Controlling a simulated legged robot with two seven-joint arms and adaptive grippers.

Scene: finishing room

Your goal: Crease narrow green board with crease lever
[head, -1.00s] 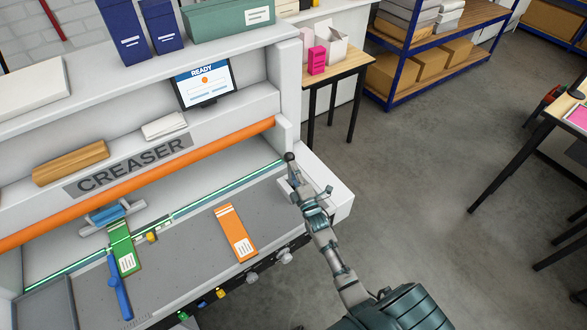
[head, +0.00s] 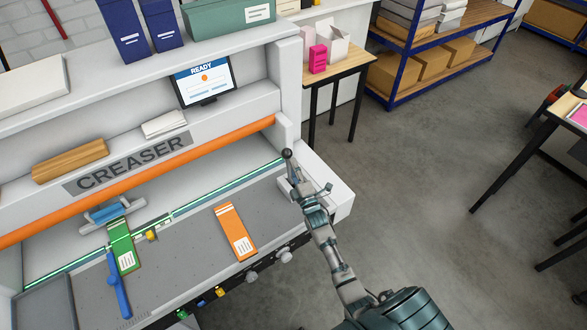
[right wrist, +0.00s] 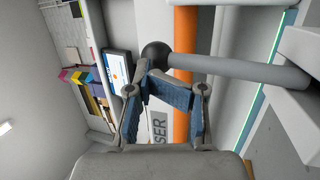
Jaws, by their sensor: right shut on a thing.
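The narrow green board (head: 123,247) lies on the creaser bed at the left, its far end at the blue-and-grey clamp (head: 114,213) and the glowing green line. A blue handle (head: 119,287) lies along its left edge. The crease lever is a grey rod with a dark ball knob (head: 287,154) at the right end of the machine; its rod (right wrist: 240,68) and knob (right wrist: 156,54) also show in the right wrist view. My right gripper (head: 291,170) is shut on the lever near the knob; its blue-padded fingers (right wrist: 158,78) meet there. My left gripper is not in view.
An orange board (head: 233,232) lies on the bed right of the green one. The orange bar (head: 150,180) spans the machine above the bed. A monitor (head: 203,80) reads READY. A wooden table (head: 345,65) stands behind; open floor lies to the right.

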